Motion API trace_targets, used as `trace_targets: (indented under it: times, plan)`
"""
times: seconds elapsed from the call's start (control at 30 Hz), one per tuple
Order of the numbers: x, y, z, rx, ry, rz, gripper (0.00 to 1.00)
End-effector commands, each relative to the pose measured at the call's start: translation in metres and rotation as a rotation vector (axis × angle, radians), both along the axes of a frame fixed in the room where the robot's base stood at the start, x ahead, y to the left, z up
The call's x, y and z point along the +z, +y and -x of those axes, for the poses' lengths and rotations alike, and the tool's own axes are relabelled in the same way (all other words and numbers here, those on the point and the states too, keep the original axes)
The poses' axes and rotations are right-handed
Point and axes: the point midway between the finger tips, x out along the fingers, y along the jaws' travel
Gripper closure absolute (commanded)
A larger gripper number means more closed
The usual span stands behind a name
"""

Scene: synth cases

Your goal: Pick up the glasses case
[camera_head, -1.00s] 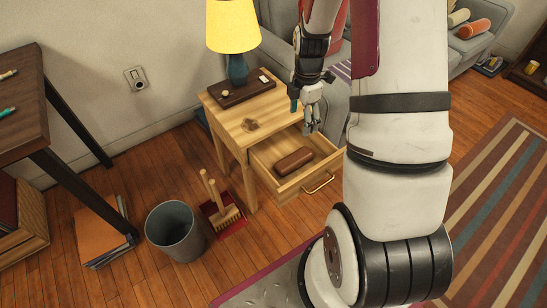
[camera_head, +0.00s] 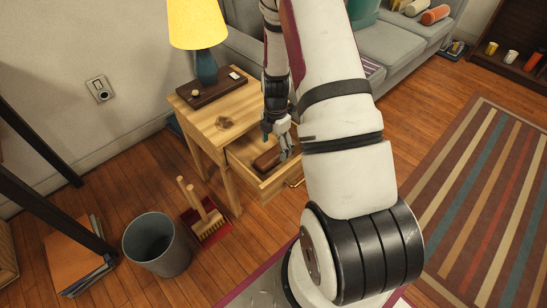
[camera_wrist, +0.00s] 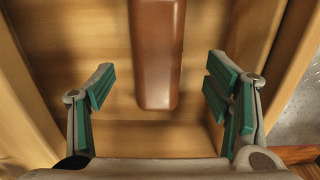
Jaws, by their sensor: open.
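The brown glasses case (camera_head: 267,158) lies in the open drawer (camera_head: 243,160) of the wooden side table. In the wrist view the case (camera_wrist: 157,55) lies lengthwise on the drawer floor, its upper end cut off by the picture edge. My gripper (camera_head: 280,149) is at the drawer, and in the head view it hides part of the case. In the wrist view my gripper (camera_wrist: 160,95) is open, with one green-padded finger on each side of the case's line. Neither finger touches the case.
Drawer walls (camera_wrist: 268,75) stand close outside the fingers. The side table top (camera_head: 215,115) holds a yellow lamp (camera_head: 197,25) and a dark tray (camera_head: 210,88). A grey bin (camera_head: 157,245) and a brush with dustpan (camera_head: 205,222) stand on the floor. A grey sofa (camera_head: 395,45) is behind.

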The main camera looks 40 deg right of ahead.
Motion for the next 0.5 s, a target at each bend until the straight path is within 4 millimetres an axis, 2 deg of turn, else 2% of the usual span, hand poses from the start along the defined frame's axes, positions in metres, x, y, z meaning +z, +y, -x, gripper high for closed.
trace_targets:
  times: [0.23,0.5]
  plan:
    - [-0.038,0.004,-0.003,0.000,0.002,-0.001,0.28]
    - [-0.047,0.003,-0.003,0.001,0.001,-0.001,0.28]
